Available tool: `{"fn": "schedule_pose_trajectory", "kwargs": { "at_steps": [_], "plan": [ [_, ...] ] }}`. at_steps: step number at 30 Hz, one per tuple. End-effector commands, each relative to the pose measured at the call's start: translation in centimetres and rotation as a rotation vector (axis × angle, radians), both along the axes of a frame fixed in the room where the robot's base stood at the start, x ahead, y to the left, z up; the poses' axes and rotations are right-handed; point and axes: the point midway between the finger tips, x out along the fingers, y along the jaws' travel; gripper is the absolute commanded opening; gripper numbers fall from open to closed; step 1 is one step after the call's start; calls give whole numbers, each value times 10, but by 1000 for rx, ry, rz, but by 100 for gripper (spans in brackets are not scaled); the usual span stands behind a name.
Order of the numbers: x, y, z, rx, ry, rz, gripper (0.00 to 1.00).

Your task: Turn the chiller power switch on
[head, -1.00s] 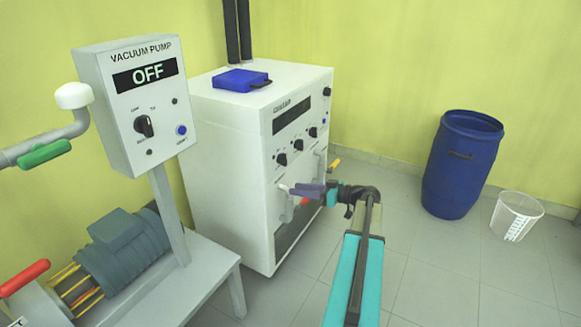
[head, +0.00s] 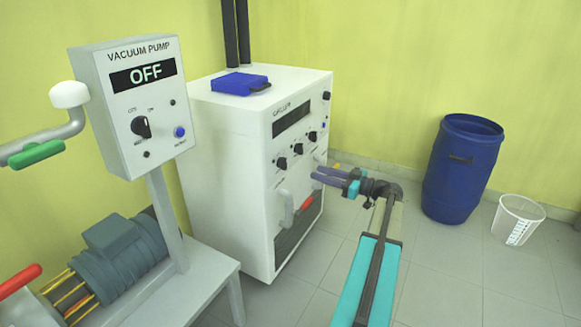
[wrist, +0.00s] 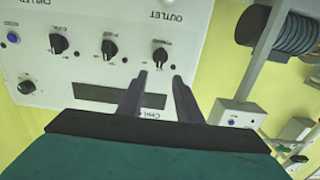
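The chiller (head: 230,150) is a large white cabinet with a dark, blank display (head: 291,121) and a row of three black rotary knobs. In the head view they are the left knob (head: 282,162), middle knob (head: 297,149) and right knob (head: 312,136). The upside-down wrist view shows the same panel, its knobs (wrist: 109,48) and dark display (wrist: 120,96). Small labels are too blurred to tell which is power. My gripper (head: 314,173) is open and empty in front of the panel, below the right knob; in the wrist view its fingertips (wrist: 159,74) point toward the end knob (wrist: 160,54).
The vacuum pump box (head: 135,105), reading OFF, stands at left above a motor (head: 125,245). A blue case (head: 238,83) lies on the chiller. The floor between is clear.

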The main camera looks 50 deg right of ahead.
Motion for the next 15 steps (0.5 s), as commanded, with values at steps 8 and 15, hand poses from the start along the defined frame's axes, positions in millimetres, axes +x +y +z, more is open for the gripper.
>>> {"fn": "schedule_pose_trajectory", "kwargs": {
  "at_steps": [8, 15],
  "plan": [
    [33, 8, -1, 0, 0, 1, 32],
    [66, 16, -1, 0, 0, 1, 32]
  ]
}}
